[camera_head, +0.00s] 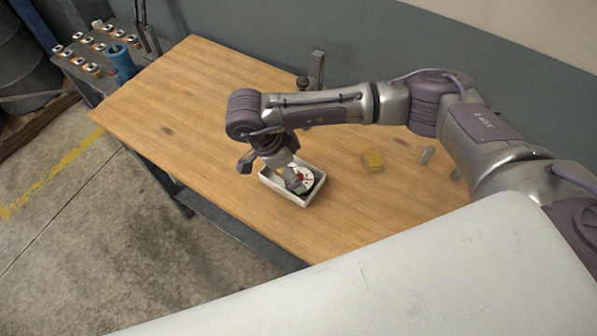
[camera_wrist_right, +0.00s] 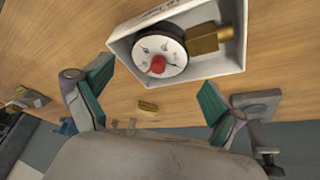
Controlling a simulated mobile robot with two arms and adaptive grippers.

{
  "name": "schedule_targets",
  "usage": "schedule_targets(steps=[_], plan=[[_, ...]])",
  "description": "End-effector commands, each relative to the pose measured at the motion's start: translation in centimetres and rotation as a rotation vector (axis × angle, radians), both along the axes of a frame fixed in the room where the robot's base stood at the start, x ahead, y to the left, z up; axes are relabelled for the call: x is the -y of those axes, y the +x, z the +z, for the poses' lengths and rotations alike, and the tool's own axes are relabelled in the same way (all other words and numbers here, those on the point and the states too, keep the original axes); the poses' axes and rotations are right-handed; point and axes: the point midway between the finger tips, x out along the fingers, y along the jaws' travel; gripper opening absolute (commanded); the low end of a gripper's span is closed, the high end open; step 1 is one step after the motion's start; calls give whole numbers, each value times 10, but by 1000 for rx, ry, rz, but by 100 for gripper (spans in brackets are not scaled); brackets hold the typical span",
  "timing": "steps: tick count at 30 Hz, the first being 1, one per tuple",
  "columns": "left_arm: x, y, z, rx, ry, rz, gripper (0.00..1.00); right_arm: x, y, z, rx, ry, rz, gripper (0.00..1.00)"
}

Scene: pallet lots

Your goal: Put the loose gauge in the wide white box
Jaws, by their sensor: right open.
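The gauge (camera_wrist_right: 160,55) has a round white dial with a black rim, a red spot and a brass stem. It lies face up inside the white box (camera_wrist_right: 124,48), its stem toward the box's right wall in the right wrist view. In the head view the box (camera_head: 316,194) stands on the wooden table, with the gauge (camera_head: 308,178) partly hidden by my right gripper (camera_head: 297,183). In the wrist view my right gripper (camera_wrist_right: 158,76) is open, its fingers apart with nothing between the pads. My left gripper is not in view.
A grey post (camera_head: 317,68) stands at the back edge. A blue cup (camera_head: 121,63) and several small parts are at the far left. The table's left half is clear.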

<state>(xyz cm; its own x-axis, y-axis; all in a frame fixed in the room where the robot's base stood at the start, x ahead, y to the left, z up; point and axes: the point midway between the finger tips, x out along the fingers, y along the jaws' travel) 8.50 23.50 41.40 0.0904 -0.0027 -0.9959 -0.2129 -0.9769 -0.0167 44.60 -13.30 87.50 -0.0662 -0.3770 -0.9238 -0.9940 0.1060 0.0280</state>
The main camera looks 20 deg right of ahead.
Motion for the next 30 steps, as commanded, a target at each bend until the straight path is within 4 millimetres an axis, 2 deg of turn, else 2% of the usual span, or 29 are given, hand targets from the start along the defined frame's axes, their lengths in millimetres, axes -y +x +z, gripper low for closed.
schedule_targets(steps=[6, 13, 18, 30], plan=[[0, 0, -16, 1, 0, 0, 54, -20, 4, 43, 5, 2, 4, 95], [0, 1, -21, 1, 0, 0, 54, -33, 7, 79, 3, 0, 2, 95], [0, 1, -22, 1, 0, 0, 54, -36, 7, 88, 1, -1, 0, 95], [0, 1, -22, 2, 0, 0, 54, -36, 6, 88, 0, -1, 0, 95]])
